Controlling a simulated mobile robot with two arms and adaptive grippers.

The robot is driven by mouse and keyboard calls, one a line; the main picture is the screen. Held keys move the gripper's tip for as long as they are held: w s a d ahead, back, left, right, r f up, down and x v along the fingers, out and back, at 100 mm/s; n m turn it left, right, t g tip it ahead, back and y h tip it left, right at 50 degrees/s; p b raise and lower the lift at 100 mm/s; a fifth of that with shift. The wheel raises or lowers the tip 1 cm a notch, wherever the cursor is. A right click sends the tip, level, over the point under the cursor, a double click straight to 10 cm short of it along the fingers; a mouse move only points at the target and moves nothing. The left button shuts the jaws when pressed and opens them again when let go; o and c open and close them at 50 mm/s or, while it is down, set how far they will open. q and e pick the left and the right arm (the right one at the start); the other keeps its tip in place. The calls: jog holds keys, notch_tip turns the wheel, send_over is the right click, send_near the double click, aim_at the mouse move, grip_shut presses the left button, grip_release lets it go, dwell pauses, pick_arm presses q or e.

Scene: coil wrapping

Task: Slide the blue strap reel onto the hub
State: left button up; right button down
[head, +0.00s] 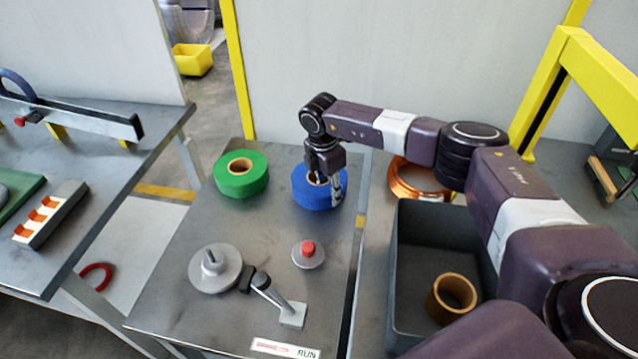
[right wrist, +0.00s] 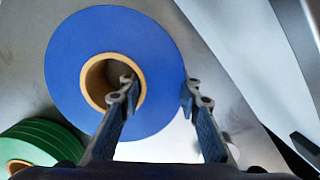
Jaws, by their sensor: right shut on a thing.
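The blue strap reel (head: 303,196) lies flat at the back right of the middle table. My right gripper (head: 327,188) comes down on it from above and is shut on its ring. In the right wrist view one finger is in the tan core of the blue reel (right wrist: 75,60) and the other is at its outer edge. The hub (head: 214,267) is a grey disc with a short upright post, bare, at the front left of the same table. My left gripper is not in view.
A green reel (head: 241,186) lies left of the blue one. A red button (head: 308,247) on a grey base and a jointed arm (head: 273,292) stand near the hub. The table between reels and hub is clear.

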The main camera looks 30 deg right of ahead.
jog(key=shift+d, duration=0.1)
jog(key=shift+w+r, duration=0.1)
jog(key=shift+w, duration=0.05)
jog(key=shift+r, duration=0.1)
